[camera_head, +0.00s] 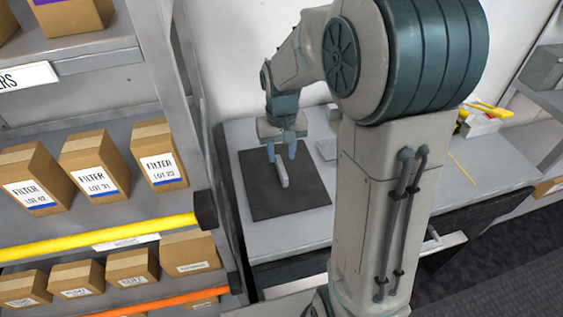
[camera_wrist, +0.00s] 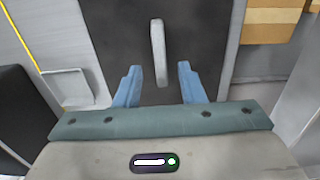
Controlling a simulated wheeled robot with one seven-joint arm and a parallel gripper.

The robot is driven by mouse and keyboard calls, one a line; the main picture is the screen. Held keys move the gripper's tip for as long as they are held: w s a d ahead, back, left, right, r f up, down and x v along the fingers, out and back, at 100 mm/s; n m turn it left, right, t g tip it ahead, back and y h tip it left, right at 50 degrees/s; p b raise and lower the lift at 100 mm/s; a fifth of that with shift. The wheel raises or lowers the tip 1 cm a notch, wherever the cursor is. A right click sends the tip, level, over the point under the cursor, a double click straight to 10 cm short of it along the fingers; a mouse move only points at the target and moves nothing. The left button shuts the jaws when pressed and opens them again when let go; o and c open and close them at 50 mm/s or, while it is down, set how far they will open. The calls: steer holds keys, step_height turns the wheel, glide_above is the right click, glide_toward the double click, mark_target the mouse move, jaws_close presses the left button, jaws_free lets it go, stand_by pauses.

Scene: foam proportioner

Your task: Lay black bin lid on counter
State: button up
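The black bin lid (camera_head: 303,193) is a dark square panel that appears to lie flat on the grey counter (camera_head: 241,128). A light grey bar handle (camera_head: 281,174) stands at the lid's middle. In the wrist view, the lid (camera_wrist: 205,45) fills the upper middle and its handle (camera_wrist: 158,52) runs upright in the picture. My gripper (camera_head: 281,153) is over the lid with its two blue fingers apart. In the wrist view, the gripper (camera_wrist: 160,68) has gaps on both sides of the handle, and nothing is held. The exact height of the fingertips above the lid is unclear.
Shelves with filter boxes (camera_head: 92,163) stand close at the left, with a yellow rail (camera_head: 100,238). A small grey plate (camera_head: 327,150) lies right of the lid. Yellow-handled tools (camera_head: 487,110) lie at the counter's far right. A drawer front with a handle (camera_head: 440,242) is below the counter.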

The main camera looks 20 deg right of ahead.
mark_target(281, 167)
step_height(281, 167, up, 6)
steer(key=s+r+t, duration=0.1)
steer(key=s+t, duration=0.2)
steer(key=s, duration=1.3)
steer(key=shift+s+d+r, duration=0.15)
steer(key=shift+s+d, duration=0.2)
steer(key=shift+s, duration=0.05)
steer(key=shift+s+d, duration=0.1)
